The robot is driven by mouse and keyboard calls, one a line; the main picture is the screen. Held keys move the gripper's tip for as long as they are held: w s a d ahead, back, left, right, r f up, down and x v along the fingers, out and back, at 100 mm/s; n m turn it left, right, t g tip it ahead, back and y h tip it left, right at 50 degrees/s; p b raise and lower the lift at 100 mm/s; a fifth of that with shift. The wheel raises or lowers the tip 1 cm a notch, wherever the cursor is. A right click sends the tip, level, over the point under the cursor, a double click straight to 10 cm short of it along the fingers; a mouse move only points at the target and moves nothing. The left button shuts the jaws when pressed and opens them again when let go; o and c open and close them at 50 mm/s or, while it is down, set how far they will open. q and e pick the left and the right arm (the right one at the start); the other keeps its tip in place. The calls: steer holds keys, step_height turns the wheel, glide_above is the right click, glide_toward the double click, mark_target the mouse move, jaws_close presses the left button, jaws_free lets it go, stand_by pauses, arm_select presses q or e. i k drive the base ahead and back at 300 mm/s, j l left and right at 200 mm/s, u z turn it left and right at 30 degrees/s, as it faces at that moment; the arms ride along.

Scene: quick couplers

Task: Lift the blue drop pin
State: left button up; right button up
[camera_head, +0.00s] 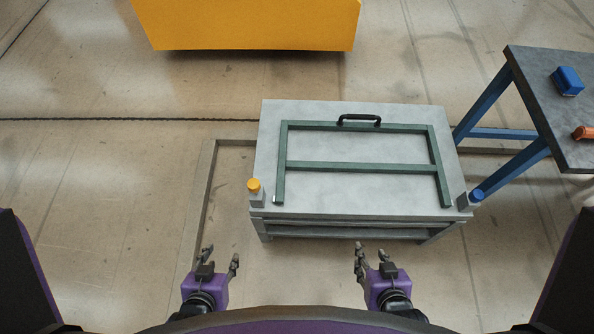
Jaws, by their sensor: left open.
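The blue drop pin (477,194) sits at the front right corner of the grey table, beside a small dark bracket (463,201). My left gripper (221,256) is open and empty, low in front of the table's left side. My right gripper (359,253) has its fingers spread apart, open and empty, in front of the table's middle right. Both grippers are apart from the pin, and the right one is the nearer.
The grey table (360,190) carries a green frame (360,168) with a black handle (359,119). A yellow-topped pin (254,186) stands at its front left corner. A blue-legged workbench (540,90) is at right, and a yellow block (250,22) lies behind. Floor between is clear.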

mark_target(477, 195)
steer(key=z, duration=0.85)
